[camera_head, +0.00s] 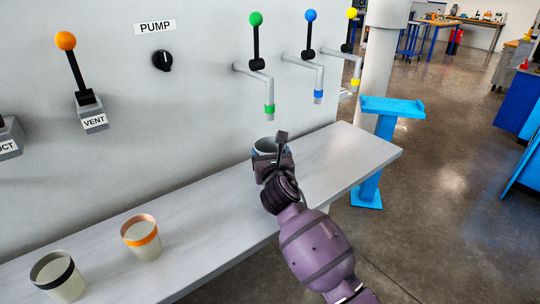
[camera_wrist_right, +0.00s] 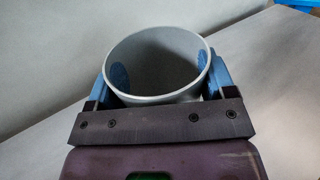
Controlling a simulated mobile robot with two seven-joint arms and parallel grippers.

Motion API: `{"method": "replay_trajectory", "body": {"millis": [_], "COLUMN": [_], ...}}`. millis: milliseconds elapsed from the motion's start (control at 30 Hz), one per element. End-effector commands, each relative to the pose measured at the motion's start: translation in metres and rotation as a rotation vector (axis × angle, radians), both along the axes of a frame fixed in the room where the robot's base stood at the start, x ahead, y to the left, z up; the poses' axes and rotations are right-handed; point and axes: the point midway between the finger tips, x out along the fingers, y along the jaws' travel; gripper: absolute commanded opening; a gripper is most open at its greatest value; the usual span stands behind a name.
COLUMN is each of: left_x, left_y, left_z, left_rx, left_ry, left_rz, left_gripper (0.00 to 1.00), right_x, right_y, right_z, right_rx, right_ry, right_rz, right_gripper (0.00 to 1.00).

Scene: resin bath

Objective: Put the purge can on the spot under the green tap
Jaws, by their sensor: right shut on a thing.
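A light grey open-topped can (camera_head: 265,144), taken to be the purge can, is at the grey shelf (camera_head: 215,202). My right gripper (camera_head: 270,157) is shut on it and hides most of its side and base. In the right wrist view the can (camera_wrist_right: 157,90) is between the two blue fingers, its mouth open and its inside looking empty. The green tap (camera_head: 269,109), with its green lever (camera_head: 256,19), has its spout just above the can in the head view. I cannot tell whether the can touches the shelf. My left gripper is not in view.
A blue-banded tap (camera_head: 319,94) and a yellow-banded tap (camera_head: 355,82) are to the right. An orange-banded cup (camera_head: 141,238) and a black-banded cup (camera_head: 58,277) stand on the shelf at left. A blue stand (camera_head: 385,108) is beyond the shelf's right end.

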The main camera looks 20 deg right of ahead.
Motion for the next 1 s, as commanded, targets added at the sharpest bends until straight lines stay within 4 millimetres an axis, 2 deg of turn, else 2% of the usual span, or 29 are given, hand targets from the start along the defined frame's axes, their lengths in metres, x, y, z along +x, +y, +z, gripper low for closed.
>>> {"method": "replay_trajectory", "body": {"millis": [267, 300, 433, 767, 867, 1000], "left_x": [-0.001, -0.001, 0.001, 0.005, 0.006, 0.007], "left_y": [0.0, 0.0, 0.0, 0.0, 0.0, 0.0], "left_z": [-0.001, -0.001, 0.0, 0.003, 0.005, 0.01], "left_rx": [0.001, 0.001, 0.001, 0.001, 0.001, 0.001], "left_ry": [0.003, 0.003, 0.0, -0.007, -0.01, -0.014], "left_rz": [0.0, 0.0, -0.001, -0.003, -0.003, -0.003], "left_gripper": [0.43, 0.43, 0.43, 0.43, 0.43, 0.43], "right_x": [0.0, 0.0, 0.0, -0.001, -0.012, -0.036], "right_y": [0.0, 0.0, 0.0, 0.0, 0.002, 0.006], "right_z": [-0.001, -0.001, -0.001, 0.003, 0.002, 0.003], "right_rx": [0.0, 0.001, 0.001, 0.001, 0.0, 0.002], "right_ry": [-0.001, -0.001, -0.001, -0.002, -0.002, -0.001], "right_rz": [0.0, 0.0, 0.0, 0.001, 0.001, 0.001], "right_gripper": [0.51, 0.8, 0.99, 1.0, 1.0, 1.0]}}
